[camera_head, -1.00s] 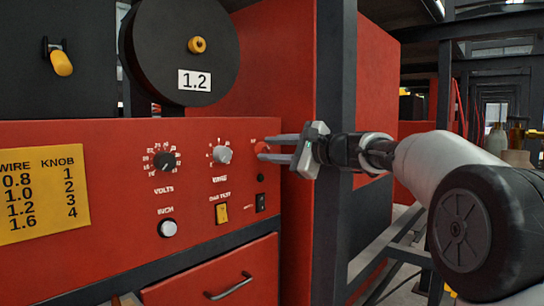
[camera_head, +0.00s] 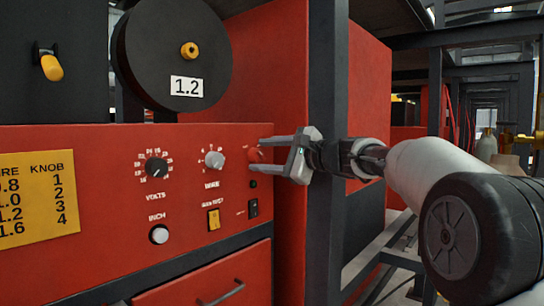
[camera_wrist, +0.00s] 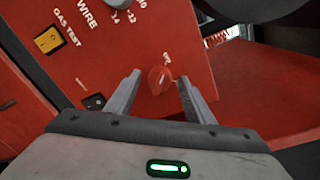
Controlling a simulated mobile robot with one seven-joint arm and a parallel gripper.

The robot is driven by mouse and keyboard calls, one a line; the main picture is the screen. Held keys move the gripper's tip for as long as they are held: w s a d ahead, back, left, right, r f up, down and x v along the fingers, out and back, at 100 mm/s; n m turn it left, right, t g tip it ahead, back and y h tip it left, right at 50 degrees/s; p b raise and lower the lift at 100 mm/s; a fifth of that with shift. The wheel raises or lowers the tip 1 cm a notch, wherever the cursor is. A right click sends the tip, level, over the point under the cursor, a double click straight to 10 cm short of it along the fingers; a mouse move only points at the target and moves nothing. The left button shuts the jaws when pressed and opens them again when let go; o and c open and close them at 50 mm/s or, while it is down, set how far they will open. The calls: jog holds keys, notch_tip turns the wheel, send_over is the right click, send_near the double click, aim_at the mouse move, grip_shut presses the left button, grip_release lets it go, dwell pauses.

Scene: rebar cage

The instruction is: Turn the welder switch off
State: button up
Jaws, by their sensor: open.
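The red welder switch (camera_head: 255,155) is a small rotary knob at the upper right of the welder's red front panel (camera_head: 100,240). In the wrist view the red knob (camera_wrist: 160,82) sits between my two fingertips, with a small white label above it that I cannot read surely. My gripper (camera_head: 264,155) reaches in from the right, with one finger above the knob and one below in the head view. In the wrist view my gripper (camera_wrist: 160,88) is open, with a gap on each side of the knob. The knob's exact setting is too small to tell.
A black rocker switch (camera_head: 253,207) and the yellow gas test switch (camera_head: 214,219) are below and left of the knob. The wire knob (camera_head: 214,159) and volts knob (camera_head: 156,167) lie further left. A dark upright post (camera_head: 327,120) stands close beside my gripper.

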jog(key=v, duration=1.7)
jog(key=shift+d+b, duration=0.15)
jog(key=shift+b, duration=0.3)
jog(key=shift+s, duration=0.15)
